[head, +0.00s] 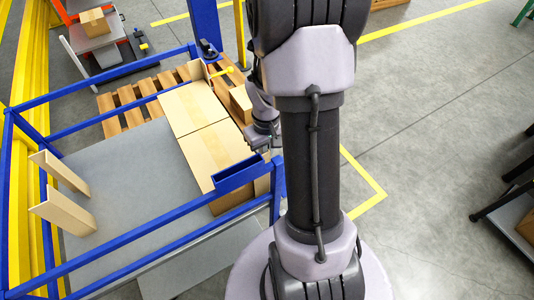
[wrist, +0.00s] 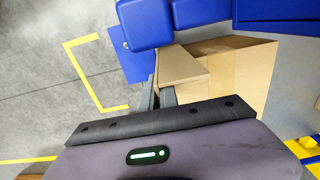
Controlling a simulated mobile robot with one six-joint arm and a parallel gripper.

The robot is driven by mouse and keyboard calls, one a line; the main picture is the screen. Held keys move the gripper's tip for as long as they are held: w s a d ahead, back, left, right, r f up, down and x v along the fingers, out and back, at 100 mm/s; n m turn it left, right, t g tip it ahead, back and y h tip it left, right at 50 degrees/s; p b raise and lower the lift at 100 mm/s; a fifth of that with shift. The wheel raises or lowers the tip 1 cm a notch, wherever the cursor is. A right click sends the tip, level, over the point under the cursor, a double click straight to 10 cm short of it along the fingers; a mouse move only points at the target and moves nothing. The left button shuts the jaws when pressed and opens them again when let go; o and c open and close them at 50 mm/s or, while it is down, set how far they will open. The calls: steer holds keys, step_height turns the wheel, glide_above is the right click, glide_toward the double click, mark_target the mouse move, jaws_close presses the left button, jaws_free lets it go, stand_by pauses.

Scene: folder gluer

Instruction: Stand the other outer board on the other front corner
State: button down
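Two tan boards stand upright on the left of the grey table in the head view, a rear one (head: 58,172) and a front one (head: 62,208). My gripper (head: 268,143) is at the right side of the blue frame, beside the flat tan cartons. In the wrist view, my gripper's two dark fingers (wrist: 160,92) are close together, with their tips at the near edge of a tan board or carton piece (wrist: 180,68). I cannot tell whether they grip it. A tan piece (head: 262,186) also shows near the frame's front right post, partly hidden.
Large flat tan cartons (head: 208,145) lie along the table's right side. The blue frame (head: 130,240) rails surround the grey table (head: 130,170). A wooden pallet (head: 125,113) lies behind. Blue parts (wrist: 150,22) sit close to my fingers. The floor at right is mostly clear.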

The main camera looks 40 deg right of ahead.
steer(key=c, duration=1.5)
jaws_free()
steer(key=shift+c, duration=0.2)
step_height(320, 180, up, 17)
steer(key=p, duration=0.6)
steer(key=shift+r, duration=0.2)
steer(key=s+a+r+t+b, duration=0.1)
steer(key=s+a+t+b, duration=0.1)
steer(key=a, duration=0.6)
steer(key=s+a+r+m+t+y+b, duration=0.1)
steer(key=s+a+r+t+b, duration=0.1)
steer(key=a, duration=0.6)
steer(key=s+a+r+t+y+b, duration=0.1)
steer(key=s+a+r+b, duration=0.1)
steer(key=a, duration=0.6)
steer(key=shift+s+m+t+b, duration=0.4)
steer(key=shift+s+b, duration=0.45)
steer(key=shift+b, duration=0.05)
